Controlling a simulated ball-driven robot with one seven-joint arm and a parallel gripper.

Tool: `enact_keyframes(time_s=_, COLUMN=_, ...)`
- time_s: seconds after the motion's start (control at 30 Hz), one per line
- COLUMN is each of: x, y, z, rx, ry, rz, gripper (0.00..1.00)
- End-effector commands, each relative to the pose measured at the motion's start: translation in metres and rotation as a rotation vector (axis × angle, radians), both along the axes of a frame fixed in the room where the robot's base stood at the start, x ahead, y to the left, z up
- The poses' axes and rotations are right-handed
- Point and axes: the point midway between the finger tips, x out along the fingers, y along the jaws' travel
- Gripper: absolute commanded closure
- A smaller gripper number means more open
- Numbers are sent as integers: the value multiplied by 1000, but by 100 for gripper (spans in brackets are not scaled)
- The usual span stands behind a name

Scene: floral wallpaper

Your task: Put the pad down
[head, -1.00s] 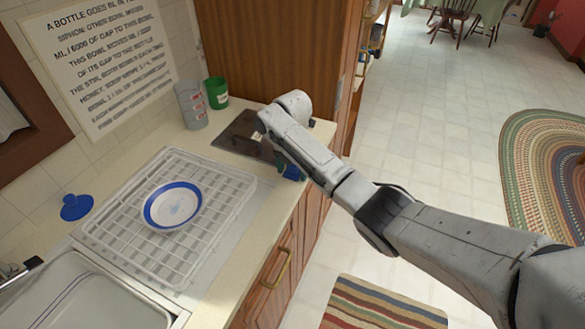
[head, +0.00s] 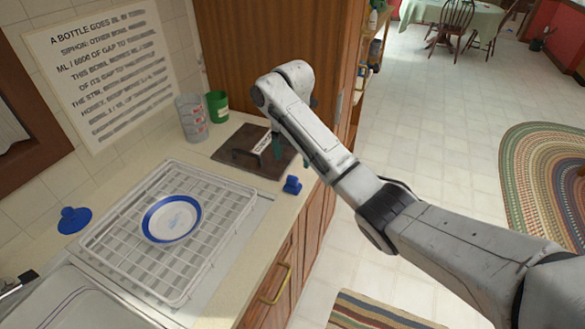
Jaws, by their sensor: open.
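A small blue object (head: 292,185), which looks like the pad, rests on the countertop near its front edge, just right of the dish rack and in front of a dark board. My gripper (head: 290,158) is above and slightly behind it, apart from it. Its teal fingers are partly hidden by my arm; they are spread, with nothing seen between them.
The dark board (head: 238,158) with a handle and a label lies behind. A white dish rack (head: 125,235) holds a blue-rimmed plate (head: 171,219). Stacked grey cups (head: 193,118) and a green cup (head: 217,107) stand by the wall. A blue plunger-like thing (head: 74,220) is left.

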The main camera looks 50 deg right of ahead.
Motion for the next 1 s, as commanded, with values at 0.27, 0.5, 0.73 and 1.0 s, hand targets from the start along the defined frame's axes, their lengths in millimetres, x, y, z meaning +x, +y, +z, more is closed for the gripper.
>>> enact_keyframes(time_s=0.27, x=0, y=0, z=18, rx=1, ry=1, rz=-1, gripper=22)
enact_keyframes(time_s=0.5, x=0, y=0, z=17, rx=1, ry=1, rz=-1, gripper=22)
enact_keyframes(time_s=0.73, x=0, y=0, z=17, rx=1, ry=1, rz=-1, gripper=22)
enact_keyframes(time_s=1.0, x=0, y=0, z=17, rx=1, ry=1, rz=-1, gripper=22)
